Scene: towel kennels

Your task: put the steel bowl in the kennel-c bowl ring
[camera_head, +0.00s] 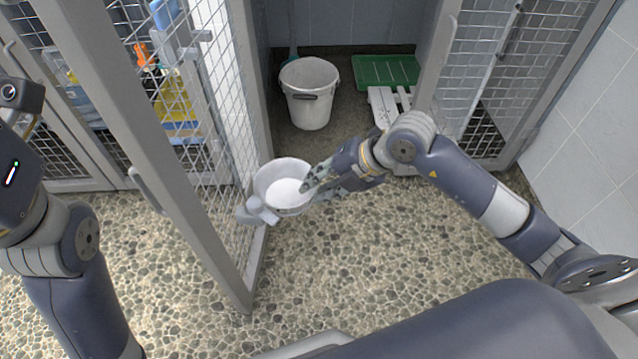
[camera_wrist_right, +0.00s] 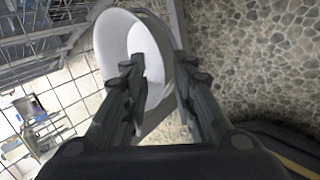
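The steel bowl (camera_head: 288,192), pale and shiny inside, is at the outer edge of the open mesh door. A light grey bracket (camera_head: 258,212) shows at its left side, by the door frame. The bowl hides most of any ring there, so I cannot tell whether it is seated. My right gripper (camera_head: 318,184) is at the bowl's right rim. In the right wrist view, its fingers (camera_wrist_right: 160,82) stand apart, one over the bowl's inside and one outside its wall; the bowl (camera_wrist_right: 118,40) appears tilted there. My left gripper is out of view; only its arm shows.
A white bucket (camera_head: 310,92) stands inside the open kennel, with a green tray (camera_head: 386,71) and a white slatted item (camera_head: 388,104) to its right. A mesh panel (camera_head: 500,75) stands at right. The pebbled floor (camera_head: 340,270) before the kennel is clear.

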